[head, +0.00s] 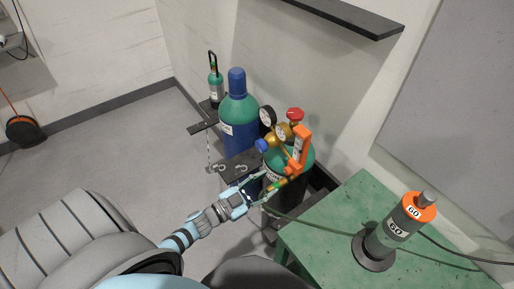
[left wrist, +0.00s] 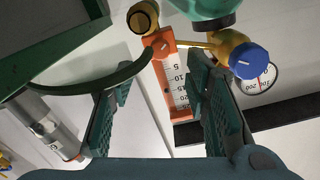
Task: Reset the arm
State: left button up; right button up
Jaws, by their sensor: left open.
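My left gripper (head: 262,186) reaches in from below in the head view, in front of the green gas cylinder (head: 305,165). It is open with nothing held. In the left wrist view its two fingers (left wrist: 160,105) stand apart, and an orange flowmeter (left wrist: 160,45) with a number scale shows beyond and between them. In the head view the orange flowmeter (head: 301,148) stands upright beside the brass regulator (head: 280,136). I cannot tell whether the fingers touch anything. My right gripper is not in view.
A blue-topped cylinder (head: 238,112) and a small green bottle (head: 215,88) stand behind. A green table (head: 325,225) at right carries a grey device with an orange top (head: 395,228). A hose (head: 325,226) crosses the table. A dark shelf (head: 350,17) juts above.

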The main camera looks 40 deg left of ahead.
pick_arm(q)
jog(key=v, duration=0.4)
dwell(0.3)
